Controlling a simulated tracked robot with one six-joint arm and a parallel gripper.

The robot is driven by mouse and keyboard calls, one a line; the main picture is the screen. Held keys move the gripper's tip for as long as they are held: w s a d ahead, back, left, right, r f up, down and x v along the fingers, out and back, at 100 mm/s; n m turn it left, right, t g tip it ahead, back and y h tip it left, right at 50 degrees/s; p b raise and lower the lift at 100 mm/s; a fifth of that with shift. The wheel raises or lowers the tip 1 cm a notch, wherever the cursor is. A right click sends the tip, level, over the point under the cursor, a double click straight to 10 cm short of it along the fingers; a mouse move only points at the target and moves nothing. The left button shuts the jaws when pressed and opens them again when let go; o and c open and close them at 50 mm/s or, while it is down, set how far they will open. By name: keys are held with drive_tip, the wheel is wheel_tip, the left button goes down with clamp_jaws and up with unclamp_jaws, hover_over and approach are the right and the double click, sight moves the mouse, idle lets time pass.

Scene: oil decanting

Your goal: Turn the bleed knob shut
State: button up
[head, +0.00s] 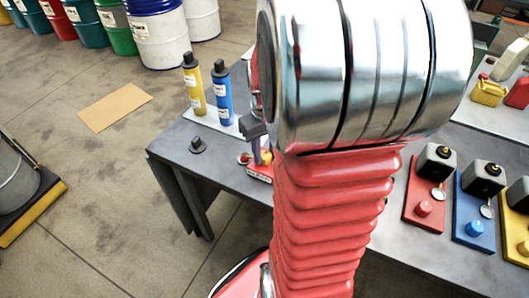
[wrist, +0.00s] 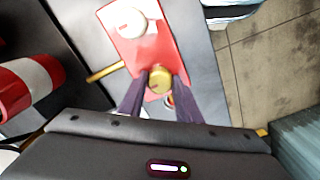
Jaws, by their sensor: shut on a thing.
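The bleed knob (wrist: 159,79) is a round, brass-yellow knob on a red plate (wrist: 146,47) in the wrist view. My gripper (wrist: 160,82) has its two dark fingers on either side of the knob, shut on it. The fingers hide the knob's sides. A white round part (wrist: 132,21) sits farther up the same plate, and a yellow bar (wrist: 105,72) sticks out to the left. In the head view, my arm covers most of this spot; only an edge of the red plate (head: 259,173) shows on the table.
A yellow bottle (head: 194,90) and a blue bottle (head: 223,97) stand behind my gripper. A small dark knob (head: 197,145) is near the table's left corner. Red (head: 424,205) and blue (head: 474,226) units stand to the right. A red-and-white cylinder (wrist: 30,83) lies left in the wrist view.

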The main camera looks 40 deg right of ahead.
sight(264, 156)
drive_tip(key=o, duration=1.1)
drive_tip(key=shift+c, duration=0.2)
drive_tip(key=shift+r, duration=0.1)
wheel_tip(264, 156, up, 14)
drive_tip(key=shift+f, duration=0.2)
drive_tip(key=s+a+n+t, duration=0.1)
drive_tip(key=s+a+t, duration=0.1)
drive_tip(key=a, duration=0.9)
drive_tip(key=s+a+r+n+t, duration=0.1)
drive_tip(key=a+t, duration=0.2)
drive_tip(key=a, duration=0.8)
drive_tip(key=shift+s+a+n+t, duration=0.3)
drive_tip(key=shift+s+a, duration=0.05)
drive_tip(key=shift+s, duration=0.05)
